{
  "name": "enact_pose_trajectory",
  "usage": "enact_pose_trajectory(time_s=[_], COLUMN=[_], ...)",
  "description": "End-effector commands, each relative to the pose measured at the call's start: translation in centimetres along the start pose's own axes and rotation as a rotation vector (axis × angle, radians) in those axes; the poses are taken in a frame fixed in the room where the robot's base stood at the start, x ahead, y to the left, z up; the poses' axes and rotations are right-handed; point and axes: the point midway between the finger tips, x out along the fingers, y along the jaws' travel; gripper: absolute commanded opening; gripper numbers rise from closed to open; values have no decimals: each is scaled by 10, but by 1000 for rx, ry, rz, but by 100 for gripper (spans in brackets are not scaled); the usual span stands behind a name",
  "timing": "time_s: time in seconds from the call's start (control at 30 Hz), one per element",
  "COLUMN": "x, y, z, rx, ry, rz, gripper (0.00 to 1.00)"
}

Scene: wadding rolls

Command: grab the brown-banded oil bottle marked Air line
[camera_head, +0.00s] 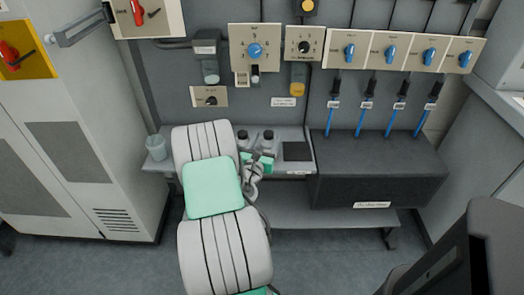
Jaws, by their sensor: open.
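Two small grey bottles with dark caps stand side by side on the shelf, a left bottle (243,140) and a right bottle (267,142). Their labels and any brown band are too small or hidden to read, so I cannot tell which is marked Air line. My gripper (256,159) is at the shelf's front, just in front of and below the bottles in the picture. Its mint-green fingertips are apart. My white and mint arm hides part of it. I see nothing held, and I cannot tell whether a fingertip touches a bottle.
The grey shelf (294,168) carries a dark square pad (297,151) on the right and a pale cup (156,147) at the left end. A dark box (372,185) with blue rods stands to the right. Switch panels (254,49) hang above. A cabinet (75,150) stands left.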

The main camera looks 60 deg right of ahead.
Motion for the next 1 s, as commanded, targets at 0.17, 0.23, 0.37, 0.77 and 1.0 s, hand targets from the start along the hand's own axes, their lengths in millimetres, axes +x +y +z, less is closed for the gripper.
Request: enact_pose_trajectory(time_s=[0.17, 0.23, 0.37, 0.77, 1.0], x=[24, 38, 55, 58, 58], y=[-3, -4, -2, 0, 1], z=[0, -1, -1, -1, -1], rx=[6, 7, 7, 7, 7], ry=[0, -1, 1, 2, 2], rz=[-3, -2, 1, 5, 5], gripper=[59, 59, 59, 46, 26])
